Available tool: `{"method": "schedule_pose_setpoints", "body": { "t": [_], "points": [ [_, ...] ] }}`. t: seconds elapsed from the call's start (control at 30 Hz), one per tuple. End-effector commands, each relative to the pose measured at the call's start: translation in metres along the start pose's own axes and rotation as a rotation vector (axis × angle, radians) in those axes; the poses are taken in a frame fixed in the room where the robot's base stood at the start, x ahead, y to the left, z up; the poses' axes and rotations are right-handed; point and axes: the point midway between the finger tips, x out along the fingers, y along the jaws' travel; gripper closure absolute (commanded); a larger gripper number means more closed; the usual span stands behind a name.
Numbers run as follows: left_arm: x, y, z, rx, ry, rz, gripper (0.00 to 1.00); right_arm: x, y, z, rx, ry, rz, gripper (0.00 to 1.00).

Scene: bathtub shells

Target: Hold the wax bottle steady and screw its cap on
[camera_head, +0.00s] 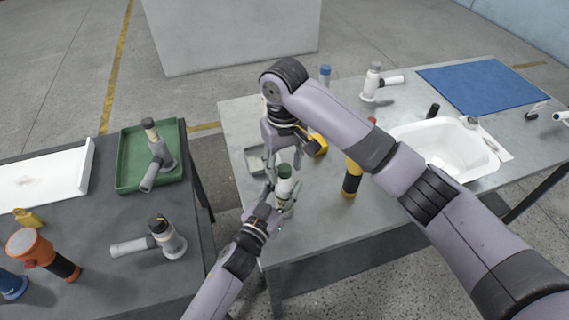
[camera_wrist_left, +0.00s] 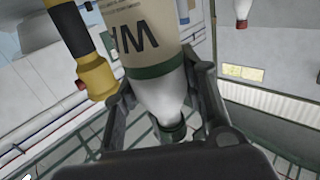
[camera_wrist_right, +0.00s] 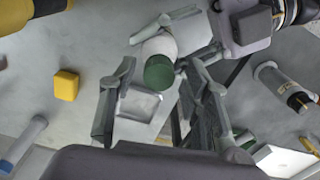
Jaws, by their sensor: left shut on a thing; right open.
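The wax bottle (camera_head: 285,189) is white with a green cap (camera_head: 285,170) at its top and stands roughly upright near the table's front left. My left gripper (camera_head: 279,200) is shut around its body. My right gripper (camera_head: 276,158) is open just above the bottle. In the right wrist view the green cap (camera_wrist_right: 159,73) lies between its spread fingertips, apparently untouched. How tightly the cap sits cannot be told.
A yellow-and-black bottle (camera_head: 352,180) stands to the right on the grey table. A small grey tray (camera_head: 253,163) and a yellow item (camera_head: 318,145) are close to my right gripper. A white basin (camera_head: 450,145) is further right. A green tray (camera_head: 130,175) is on the left table.

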Motion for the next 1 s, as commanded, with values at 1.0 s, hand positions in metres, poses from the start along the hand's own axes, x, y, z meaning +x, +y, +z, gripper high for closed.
{"method": "schedule_pose_setpoints", "body": {
  "t": [1.0],
  "points": [
    [0.0,0.0,0.001,-0.001,-0.002,0.0,1.0,-0.046,0.001,-0.001,-0.018,0.002,0.002,0.59]
  ]
}}
